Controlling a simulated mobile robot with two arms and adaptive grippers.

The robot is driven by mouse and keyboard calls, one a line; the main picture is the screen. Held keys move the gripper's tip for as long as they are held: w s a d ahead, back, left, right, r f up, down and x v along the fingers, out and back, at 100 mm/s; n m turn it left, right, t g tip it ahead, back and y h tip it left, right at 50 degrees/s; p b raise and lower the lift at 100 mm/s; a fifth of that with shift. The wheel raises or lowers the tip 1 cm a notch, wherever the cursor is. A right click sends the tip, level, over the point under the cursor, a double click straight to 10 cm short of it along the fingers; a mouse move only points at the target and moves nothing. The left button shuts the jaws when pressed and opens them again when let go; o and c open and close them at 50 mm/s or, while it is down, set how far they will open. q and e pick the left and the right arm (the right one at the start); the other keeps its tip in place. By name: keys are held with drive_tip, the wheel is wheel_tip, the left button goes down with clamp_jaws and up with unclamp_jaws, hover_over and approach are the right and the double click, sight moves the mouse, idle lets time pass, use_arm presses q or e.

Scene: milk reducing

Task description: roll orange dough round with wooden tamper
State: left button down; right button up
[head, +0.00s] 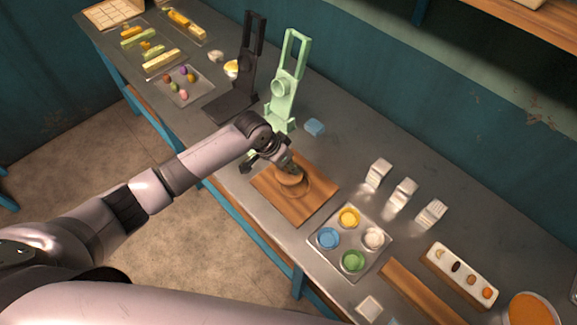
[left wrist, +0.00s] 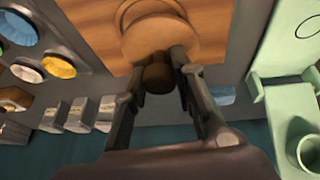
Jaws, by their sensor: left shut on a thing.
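The wooden tamper (head: 292,185), with a round flat base and a dark knob, is upright on the wooden board (head: 320,192) in the head view. My left gripper (head: 288,168) is shut on the tamper's knob from above. In the left wrist view the fingers close around the knob (left wrist: 158,79), and the tamper's disc (left wrist: 150,45) lies against the board (left wrist: 95,18). No orange dough shows on the bare part of the board; anything under the disc is hidden. My right gripper is out of view.
A tray with several coloured cups (head: 326,257) stands right of the board. A green press (head: 287,85) and a dark press (head: 249,70) stand behind the board. A blue block (head: 315,127) lies nearby.

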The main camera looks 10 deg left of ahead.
use_arm(q)
drive_tip(key=shift+r, duration=3.4)
